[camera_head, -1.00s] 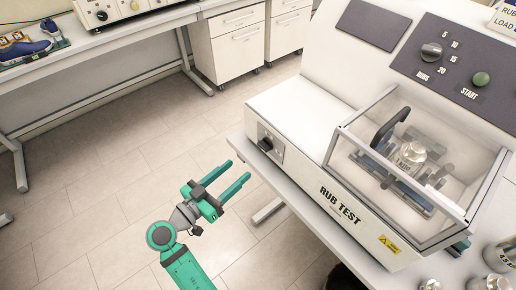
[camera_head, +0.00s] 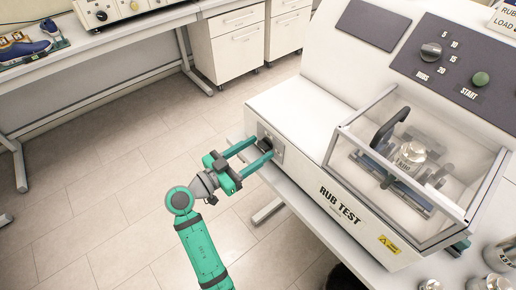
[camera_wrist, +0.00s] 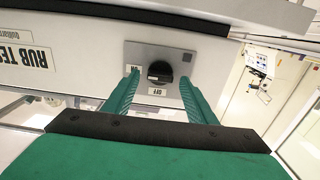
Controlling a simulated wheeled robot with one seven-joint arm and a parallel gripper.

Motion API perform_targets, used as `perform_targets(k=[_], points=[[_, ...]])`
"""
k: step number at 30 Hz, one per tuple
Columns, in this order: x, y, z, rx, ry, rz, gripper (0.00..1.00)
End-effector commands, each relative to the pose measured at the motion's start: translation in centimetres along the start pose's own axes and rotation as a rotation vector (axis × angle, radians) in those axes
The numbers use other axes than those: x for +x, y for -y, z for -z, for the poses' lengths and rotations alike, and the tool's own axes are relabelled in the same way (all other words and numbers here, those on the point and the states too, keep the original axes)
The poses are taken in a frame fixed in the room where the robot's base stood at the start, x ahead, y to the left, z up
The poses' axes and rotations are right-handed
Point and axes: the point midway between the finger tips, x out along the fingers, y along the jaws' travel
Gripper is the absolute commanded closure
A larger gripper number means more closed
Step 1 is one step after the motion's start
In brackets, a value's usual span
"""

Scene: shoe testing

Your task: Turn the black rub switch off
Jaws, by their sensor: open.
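The black rub switch (camera_head: 265,143) is a rotary knob on a grey plate on the left side of the white rub test machine (camera_head: 290,106). In the wrist view the switch (camera_wrist: 159,72) sits between the two green fingertips, with an "OFF" label below it and another label at its left. My gripper (camera_head: 260,152) is open, its fingers reaching to the switch plate, one on either side of the knob. In the wrist view my gripper (camera_wrist: 158,85) shows a gap on both sides of the knob. Whether the fingertips touch the plate I cannot tell.
The machine's clear guard (camera_head: 400,190) covers a weight and a shoe-holding rig. Metal weights (camera_head: 500,255) stand on the table at the lower right. The floor at left is free.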

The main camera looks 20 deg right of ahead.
Motion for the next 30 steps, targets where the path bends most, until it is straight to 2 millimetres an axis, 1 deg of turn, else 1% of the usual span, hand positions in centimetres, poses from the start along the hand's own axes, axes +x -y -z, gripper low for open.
perform_targets(k=[4,13,18,25,30], points=[[0.87,-0.02,-0.01,0.000,0.000,-0.001,0.48],[1.03,0.00,-0.01,0.000,0.000,0.000,0.48],[1.01,0.00,-0.01,0.000,0.000,0.000,0.88],[1.00,0.00,-0.01,-0.009,0.000,0.000,0.88],[1.01,0.00,-0.01,-0.058,0.000,0.000,0.88]])
